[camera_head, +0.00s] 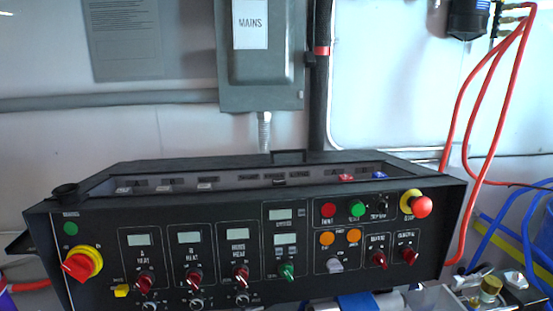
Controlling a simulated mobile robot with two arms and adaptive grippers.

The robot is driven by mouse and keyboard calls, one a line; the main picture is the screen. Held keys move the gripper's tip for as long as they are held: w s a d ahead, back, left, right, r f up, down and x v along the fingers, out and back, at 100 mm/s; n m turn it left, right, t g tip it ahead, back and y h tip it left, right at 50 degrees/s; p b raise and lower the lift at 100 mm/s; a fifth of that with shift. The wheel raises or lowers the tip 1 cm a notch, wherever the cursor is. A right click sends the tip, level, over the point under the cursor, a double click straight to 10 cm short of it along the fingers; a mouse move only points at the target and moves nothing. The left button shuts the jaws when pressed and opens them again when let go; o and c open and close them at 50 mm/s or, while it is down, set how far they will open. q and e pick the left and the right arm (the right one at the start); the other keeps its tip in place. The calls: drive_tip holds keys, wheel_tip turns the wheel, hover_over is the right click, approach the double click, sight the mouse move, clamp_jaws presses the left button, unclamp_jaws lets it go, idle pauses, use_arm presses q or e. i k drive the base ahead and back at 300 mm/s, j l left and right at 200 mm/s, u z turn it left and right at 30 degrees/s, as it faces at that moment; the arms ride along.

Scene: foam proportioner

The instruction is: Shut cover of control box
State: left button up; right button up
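The black control box (90,225) spans the lower middle of the head view, its front panel full of knobs, displays and buttons. A long recess in its top is uncovered and shows a row of small switches (205,186) with labels above them. A black handle-shaped piece (290,156) stands at the recess's back edge. I cannot tell whether it belongs to the cover, and no cover lies over the recess. Neither of my grippers is in view.
A grey MAINS box (262,80) hangs on the wall behind, with a conduit below it. Red hoses (468,90) hang at the right, and blue hoses (510,230) lie below them. A red-and-yellow knob (82,264) and a red button (423,207) protrude from the panel.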

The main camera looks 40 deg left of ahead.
sight(282, 158)
drive_tip(key=u, duration=1.55)
